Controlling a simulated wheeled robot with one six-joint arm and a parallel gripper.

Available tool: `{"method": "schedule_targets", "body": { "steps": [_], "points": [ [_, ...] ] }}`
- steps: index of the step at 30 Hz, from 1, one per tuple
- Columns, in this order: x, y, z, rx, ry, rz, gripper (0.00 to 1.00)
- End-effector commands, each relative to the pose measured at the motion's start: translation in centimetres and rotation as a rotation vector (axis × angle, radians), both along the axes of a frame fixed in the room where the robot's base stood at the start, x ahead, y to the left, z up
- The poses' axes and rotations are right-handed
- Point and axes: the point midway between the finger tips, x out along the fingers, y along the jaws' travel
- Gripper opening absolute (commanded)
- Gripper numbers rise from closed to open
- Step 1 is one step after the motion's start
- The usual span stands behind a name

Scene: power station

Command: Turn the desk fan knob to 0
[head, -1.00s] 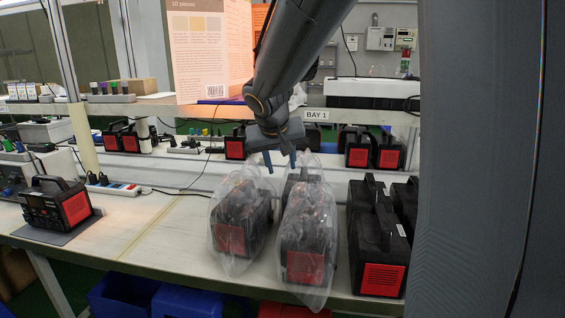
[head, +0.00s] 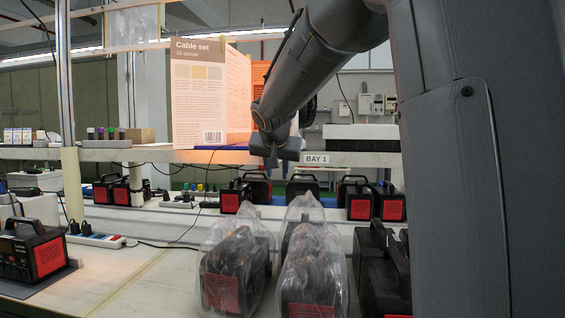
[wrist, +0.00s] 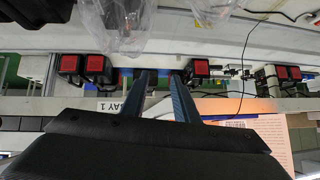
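I cannot make out a desk fan or its knob for certain in either view. In the head view a dark curved edge (head: 308,112) shows just behind my arm, above the shelf. It is mostly hidden, and I cannot tell whether it is the fan. My gripper (head: 272,162) is in front of the shelf edge, left of the BAY 1 label (head: 317,159). In the wrist view, which shows the scene upside down, the two blue-grey fingers (wrist: 161,76) stand apart with nothing between them. The gripper is open and empty.
Two plastic-wrapped black and red power units (head: 222,290) (head: 303,308) stand on the bench below my gripper. More units (head: 375,270) stand at right. The shelf (head: 225,156) holds a Cable set sheet (head: 198,95). A power strip (head: 98,240) lies at left.

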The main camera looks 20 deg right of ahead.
Motion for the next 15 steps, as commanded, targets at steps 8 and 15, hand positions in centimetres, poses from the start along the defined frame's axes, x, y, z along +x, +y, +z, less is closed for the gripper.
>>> {"method": "schedule_targets", "body": {
  "steps": [8, 15],
  "points": [
    [5.2, -3.2, 3.8, 0.100, -0.241, -0.112, 0.27],
    [7.3, -5.4, 7.9, 0.176, -0.420, -0.177, 0.27]
  ]
}}
